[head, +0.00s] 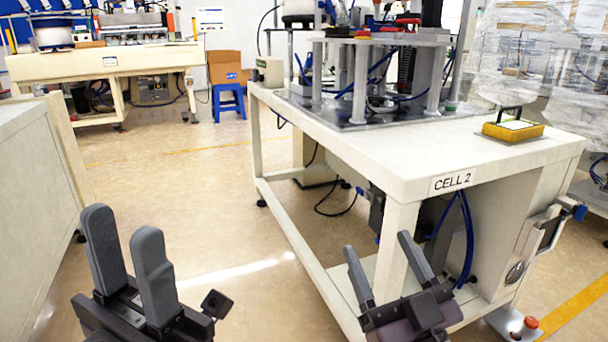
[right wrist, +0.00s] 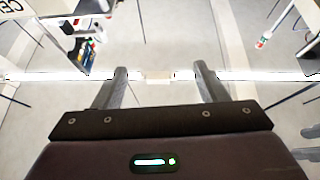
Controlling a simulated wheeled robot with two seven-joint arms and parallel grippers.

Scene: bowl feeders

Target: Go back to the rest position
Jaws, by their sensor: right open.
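My left gripper (head: 124,225) is at the lower left of the head view, its two grey fingers pointing up with a gap between them; it is open and empty. My right gripper (head: 378,243) is at the lower middle right, in front of the near leg of the CELL 2 table (head: 405,182). Its fingers stand wide apart with nothing between them. In the right wrist view the right gripper (right wrist: 160,70) is also open, with floor seen beyond its fingers.
The CELL 2 table carries a machine on posts (head: 400,40) and a yellow tray (head: 513,129). A light cabinet (head: 35,190) stands at left. A blue stool (head: 229,101) and another bench (head: 95,65) stand behind. Open floor (head: 170,200) lies between cabinet and table.

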